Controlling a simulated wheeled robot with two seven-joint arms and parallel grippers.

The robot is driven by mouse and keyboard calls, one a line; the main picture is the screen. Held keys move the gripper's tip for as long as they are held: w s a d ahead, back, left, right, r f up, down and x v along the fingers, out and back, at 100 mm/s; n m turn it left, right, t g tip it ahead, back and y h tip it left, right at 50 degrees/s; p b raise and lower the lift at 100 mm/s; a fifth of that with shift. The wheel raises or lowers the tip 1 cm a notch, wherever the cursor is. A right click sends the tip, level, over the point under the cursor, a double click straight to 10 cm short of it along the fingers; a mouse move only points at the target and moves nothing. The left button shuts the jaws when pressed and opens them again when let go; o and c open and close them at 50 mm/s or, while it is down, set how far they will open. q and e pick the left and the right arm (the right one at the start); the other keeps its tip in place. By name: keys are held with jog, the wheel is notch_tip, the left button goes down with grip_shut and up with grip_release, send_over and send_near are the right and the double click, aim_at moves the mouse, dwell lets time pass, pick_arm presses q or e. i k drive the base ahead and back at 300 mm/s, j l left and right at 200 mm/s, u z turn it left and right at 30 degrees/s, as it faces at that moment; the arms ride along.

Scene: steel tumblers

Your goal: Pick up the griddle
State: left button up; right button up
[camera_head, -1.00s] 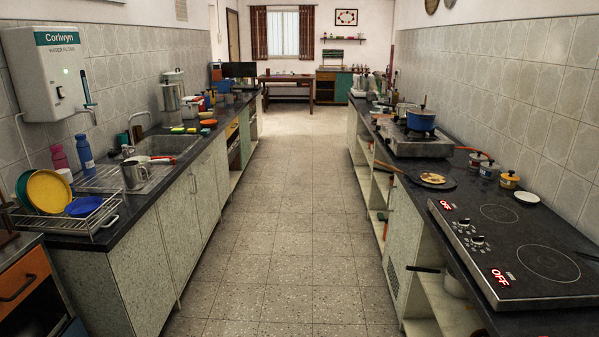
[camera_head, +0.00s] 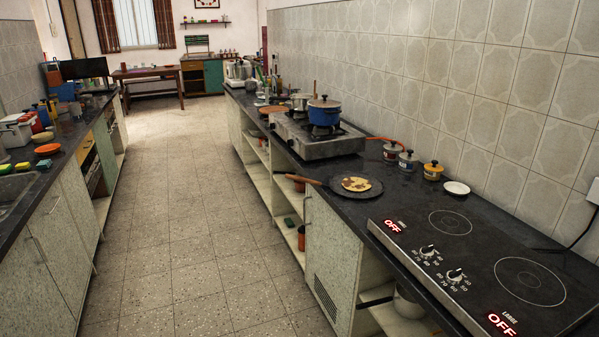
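The griddle (camera_head: 371,192) is a flat, round, dark pan lying on the right-hand counter, between the induction cooktop and the gas stove. A browned flatbread (camera_head: 355,184) lies on it. Its brown handle (camera_head: 294,179) points left and sticks out past the counter's front edge, over the aisle. Neither of my grippers shows in the head view.
The black induction cooktop (camera_head: 480,262) reads OFF and fills the near counter. A gas stove (camera_head: 318,138) with a blue pot (camera_head: 324,112) stands beyond the griddle. Several small lidded pots and a white saucer (camera_head: 456,188) line the wall side. The aisle floor (camera_head: 190,220) is clear.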

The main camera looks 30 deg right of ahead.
aim_at(377, 187)
jog(key=i, duration=3.95)
jog(key=z, duration=4.35)
